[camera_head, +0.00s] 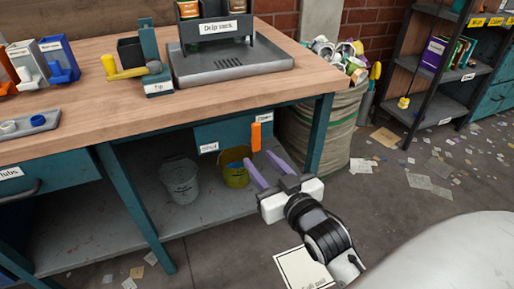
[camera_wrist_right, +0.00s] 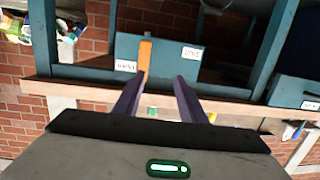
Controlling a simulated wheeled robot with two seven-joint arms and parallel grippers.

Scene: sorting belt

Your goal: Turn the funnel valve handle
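The orange valve handle (camera_head: 256,136) stands upright on a teal panel (camera_head: 222,133) under the bench's front edge. A label at its left reads "Shut"; a smaller label is at its upper right. My right gripper (camera_head: 260,159) has its two purple fingers spread apart, just below and in front of the handle. In the right wrist view the handle (camera_wrist_right: 145,55) is by the tip of the left finger, not centred between the fingers; I cannot tell whether they touch. That gripper (camera_wrist_right: 161,77) is open and empty. My left gripper is not in view.
A yellow bucket (camera_head: 236,176) and a grey bucket (camera_head: 181,181) stand on the shelf below the panel. A bench leg (camera_head: 319,134) and a full waste sack (camera_head: 340,120) are to the right. A drip rack (camera_head: 228,67) and a yellow-levered tipper (camera_head: 127,73) are on the bench.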

